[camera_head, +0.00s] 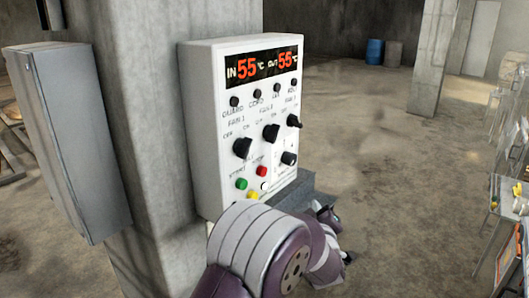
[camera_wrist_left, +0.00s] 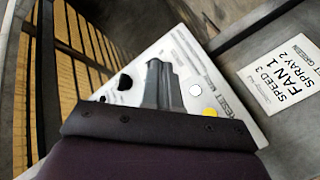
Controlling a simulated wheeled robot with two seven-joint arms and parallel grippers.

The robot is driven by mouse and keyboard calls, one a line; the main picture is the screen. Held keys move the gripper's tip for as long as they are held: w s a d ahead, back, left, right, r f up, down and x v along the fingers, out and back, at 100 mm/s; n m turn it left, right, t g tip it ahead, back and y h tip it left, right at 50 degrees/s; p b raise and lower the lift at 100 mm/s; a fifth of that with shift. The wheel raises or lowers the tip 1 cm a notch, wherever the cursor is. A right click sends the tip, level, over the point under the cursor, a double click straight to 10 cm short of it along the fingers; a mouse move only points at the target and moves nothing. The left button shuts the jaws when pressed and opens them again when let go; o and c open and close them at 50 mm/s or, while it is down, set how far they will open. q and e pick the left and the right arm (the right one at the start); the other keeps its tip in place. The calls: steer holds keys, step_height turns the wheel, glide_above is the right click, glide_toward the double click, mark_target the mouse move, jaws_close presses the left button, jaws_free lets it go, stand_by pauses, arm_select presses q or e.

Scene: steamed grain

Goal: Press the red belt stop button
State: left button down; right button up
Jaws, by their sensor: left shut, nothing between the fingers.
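The white control panel (camera_head: 230,125) hangs on a concrete pillar, with a lit display reading 55 twice. Its red button (camera_head: 261,171) shows low on the panel, close to a green button (camera_head: 241,184), a white button (camera_head: 264,184) and a yellow button (camera_head: 252,196). In the left wrist view, my left gripper (camera_wrist_left: 160,68) is shut and empty in front of the tilted panel. The white button (camera_wrist_left: 195,90) and yellow button (camera_wrist_left: 210,113) show to its right. The red button cannot be seen there. Contact with the panel cannot be told.
A grey metal box (camera_head: 80,140) is on the pillar's left side. Black knobs (camera_head: 270,132) stick out of the panel above the buttons. A sign (camera_wrist_left: 283,70) reads SPEED 3, FAN 1, SPRAY 2. Open floor (camera_head: 370,150) lies right of the panel; cluttered shelving (camera_head: 510,210) stands at far right.

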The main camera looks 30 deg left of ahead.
mark_target(262, 171)
arm_select(q)
steer(key=a+r+n+y, duration=0.2)
steer(key=r, duration=0.1)
steer(key=r+n+y+p, duration=0.1)
steer(key=shift+s+a+r+y, duration=0.3)
steer(key=shift+s+a, duration=0.1)
arm_select(e)
step_height(262, 171, up, 2)
steer(key=shift+s+r, duration=0.1)
arm_select(q)
steer(key=shift+w, duration=0.1)
steer(key=a, duration=0.8)
steer(key=shift+w+a, duration=0.3)
steer(key=shift+a, duration=0.05)
stand_by(1.1)
